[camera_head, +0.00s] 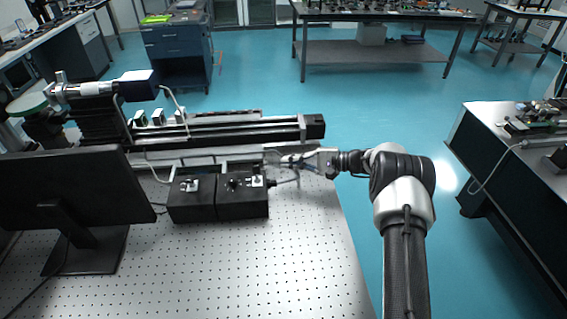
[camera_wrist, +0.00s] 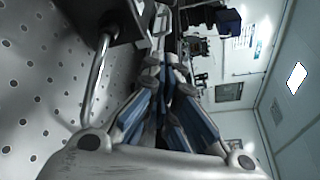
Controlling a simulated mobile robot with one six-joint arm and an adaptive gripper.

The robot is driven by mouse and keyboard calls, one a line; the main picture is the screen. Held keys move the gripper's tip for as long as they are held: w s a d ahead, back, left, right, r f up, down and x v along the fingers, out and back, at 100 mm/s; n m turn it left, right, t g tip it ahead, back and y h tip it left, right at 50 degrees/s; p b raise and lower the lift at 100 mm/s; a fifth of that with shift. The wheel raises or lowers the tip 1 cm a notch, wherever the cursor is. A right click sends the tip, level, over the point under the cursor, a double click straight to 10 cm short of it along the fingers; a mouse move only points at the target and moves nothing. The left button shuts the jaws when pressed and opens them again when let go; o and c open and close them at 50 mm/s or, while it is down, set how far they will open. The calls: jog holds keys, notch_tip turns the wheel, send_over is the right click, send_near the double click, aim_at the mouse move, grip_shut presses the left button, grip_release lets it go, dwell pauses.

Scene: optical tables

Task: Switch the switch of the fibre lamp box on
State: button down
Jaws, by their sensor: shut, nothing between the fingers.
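Two black boxes stand side by side on the perforated table, a left box (camera_head: 191,208) and a right box (camera_head: 243,207). Each carries small pale and dark fittings on top, too small to tell which is the lamp switch. A cable leaves the right box on its right side. My gripper (camera_head: 285,160) is shut and empty, pointing left, just behind and to the right of the right box. In the wrist view its blue-and-grey fingers (camera_wrist: 166,72) come together near a dark object at the top, which I cannot identify for sure.
A monitor (camera_head: 75,190) stands left of the boxes. A long black rail (camera_head: 240,130) lies behind them. The perforated table (camera_head: 230,270) is clear in front. In the wrist view a metal rod (camera_wrist: 97,80) runs left of the fingers.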

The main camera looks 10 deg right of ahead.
aim_at(257, 170)
jog(key=s+a+b, duration=0.1)
jog(key=a, duration=0.7)
jog(key=shift+r+b, duration=0.3)
jog(key=shift+b, duration=0.05)
